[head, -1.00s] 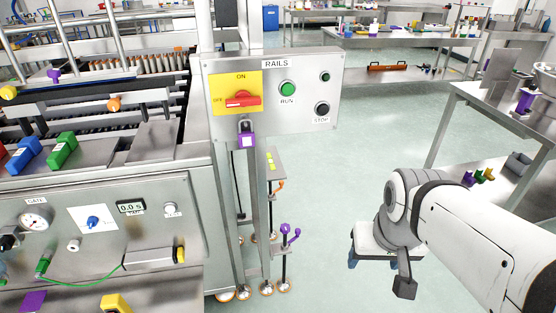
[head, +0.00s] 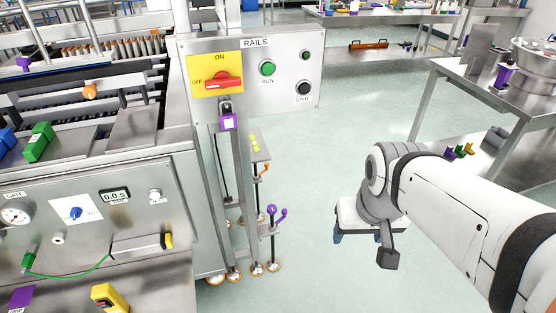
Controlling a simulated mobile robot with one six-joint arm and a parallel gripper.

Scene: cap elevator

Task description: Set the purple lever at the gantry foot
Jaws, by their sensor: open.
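The purple lever (head: 280,213) stands low on a thin post at the foot of the gantry, left of my gripper. It shows two purple knobbed ends, one upright and one slanting to the right. Its exact setting is too small to tell. My gripper (head: 368,236) hangs at the end of the white arm, over the open floor to the right of the lever. Its blue-tipped fingers are apart and empty, not touching the lever. The arm's wrist hides part of the gripper.
The RAILS panel (head: 250,77) with a red switch and buttons stands above the lever. The gantry's round feet (head: 254,268) rest on the floor. Steel tables (head: 470,85) stand at right. The floor between is clear.

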